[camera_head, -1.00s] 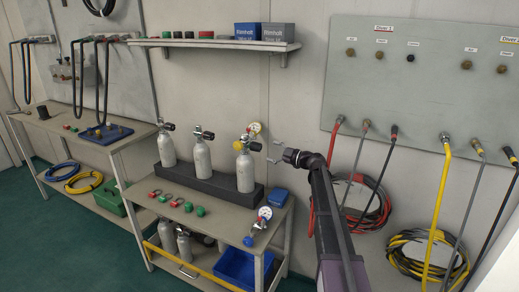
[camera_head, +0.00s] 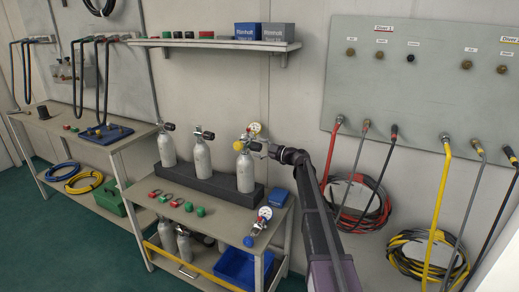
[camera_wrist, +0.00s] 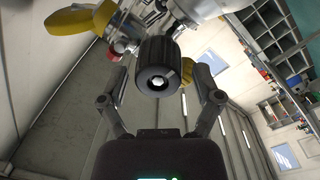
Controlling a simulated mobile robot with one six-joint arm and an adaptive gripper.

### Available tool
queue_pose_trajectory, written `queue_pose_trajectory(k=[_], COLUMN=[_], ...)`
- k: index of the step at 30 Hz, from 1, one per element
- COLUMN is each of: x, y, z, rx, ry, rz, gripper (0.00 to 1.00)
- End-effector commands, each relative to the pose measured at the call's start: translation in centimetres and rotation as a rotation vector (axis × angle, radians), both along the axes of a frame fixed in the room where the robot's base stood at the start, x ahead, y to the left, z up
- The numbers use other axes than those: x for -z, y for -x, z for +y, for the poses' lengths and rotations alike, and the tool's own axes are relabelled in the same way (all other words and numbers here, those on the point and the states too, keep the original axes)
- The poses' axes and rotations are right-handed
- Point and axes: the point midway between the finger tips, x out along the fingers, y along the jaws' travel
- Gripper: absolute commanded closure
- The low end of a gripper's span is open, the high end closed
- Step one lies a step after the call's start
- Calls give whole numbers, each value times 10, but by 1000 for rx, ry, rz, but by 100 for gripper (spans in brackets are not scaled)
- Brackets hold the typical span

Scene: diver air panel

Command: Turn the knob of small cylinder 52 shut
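Three grey cylinders stand in a dark rack (camera_head: 205,187) on the bench. My gripper (camera_head: 269,148) is at the valve of the rightmost cylinder (camera_head: 245,172), which carries a yellow part (camera_head: 239,146) and a gauge (camera_head: 255,128). No cylinder number is readable, so I cannot tell which is 52. In the wrist view, a black ribbed round knob (camera_wrist: 157,64) faces me, with my open gripper (camera_wrist: 160,82) on either side of it. Gaps show between the knob and both fingers. The valve body behind the knob is partly hidden.
The middle cylinder (camera_head: 201,157) and left cylinder (camera_head: 167,149) stand to the left in the rack. A shelf (camera_head: 214,43) runs above. Coiled hoses (camera_head: 360,203) hang at the right.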

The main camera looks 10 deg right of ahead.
Motion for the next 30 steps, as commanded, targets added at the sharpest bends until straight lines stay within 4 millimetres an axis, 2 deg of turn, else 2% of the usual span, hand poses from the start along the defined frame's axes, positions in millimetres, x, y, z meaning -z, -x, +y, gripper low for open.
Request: queue_pose_trajectory(k=[1, 5, 6, 20, 30], x=[0, 0, 0, 0, -1], y=[0, 0, 0, 0, 0], z=[0, 0, 0, 1, 1], rx=[0, 0, 0, -2, -2], ry=[0, 0, 0, -32, -157], rz=[0, 0, 0, 46, 217], gripper=[47, 86, 91, 92, 92])
